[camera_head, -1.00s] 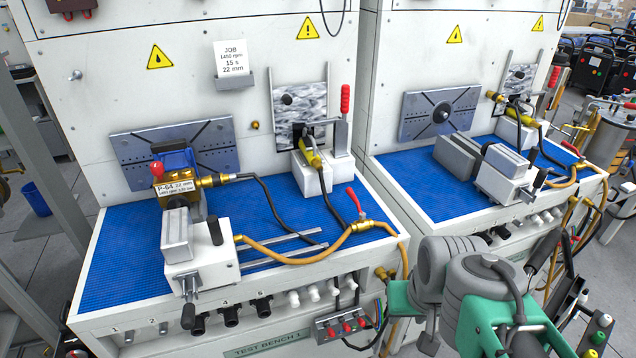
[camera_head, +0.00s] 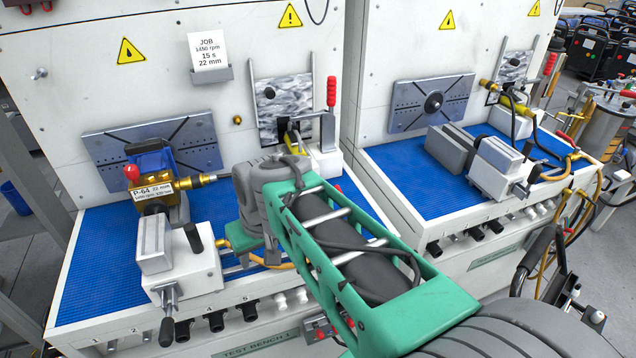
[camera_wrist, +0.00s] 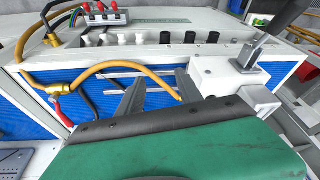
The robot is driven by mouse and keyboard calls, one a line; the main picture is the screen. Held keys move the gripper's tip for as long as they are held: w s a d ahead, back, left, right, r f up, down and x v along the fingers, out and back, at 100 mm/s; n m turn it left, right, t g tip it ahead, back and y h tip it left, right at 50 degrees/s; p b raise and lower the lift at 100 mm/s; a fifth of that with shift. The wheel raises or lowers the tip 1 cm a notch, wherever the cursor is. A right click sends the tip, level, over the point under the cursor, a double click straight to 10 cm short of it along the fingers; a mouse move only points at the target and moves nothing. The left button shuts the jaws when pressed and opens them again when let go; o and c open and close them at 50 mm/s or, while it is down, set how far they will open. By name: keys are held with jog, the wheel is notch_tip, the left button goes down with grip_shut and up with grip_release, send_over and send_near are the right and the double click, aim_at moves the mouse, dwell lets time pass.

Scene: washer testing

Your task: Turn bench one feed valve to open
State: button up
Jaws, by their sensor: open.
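The feed valve of bench one shows in the wrist view as a brass body (camera_wrist: 60,89) with a red lever (camera_wrist: 62,114). The lever points away from the valve, roughly crosswise to the yellow hose (camera_wrist: 130,64). My gripper (camera_wrist: 158,90) is open and empty. Its two dark fingers reach over the blue bench top near the hose and metal rails, to the right of the valve in the wrist view and apart from it.
A grey vise (camera_head: 183,262) and a pump labelled P-64 (camera_head: 160,182) stand left of my arm on bench one. A clamp with an upright red handle (camera_head: 331,92) is at the back right. Bench two (camera_head: 400,165) stands further right.

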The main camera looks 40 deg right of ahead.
jog(key=w+d+r+m+p, duration=0.1)
jog(key=w+d+r+p, duration=0.1)
jog(key=w+d, duration=0.4)
jog(key=m+t+p, duration=0.2)
jog(key=p, duration=0.1)
send_near(341, 191)
jog(key=w+f, duration=0.1)
jog(key=shift+y, duration=0.3)
jog(key=x, duration=0.3)
jog(key=p+x, duration=0.1)
jog(key=x, duration=0.2)
jog(key=shift+w+d+f, duration=0.15)
jog(key=shift+d+f, duration=0.05)
jog(key=shift+f, duration=0.15)
jog(key=shift+w+f, duration=0.15)
jog(key=shift+f, duration=0.3)
grip_shut()
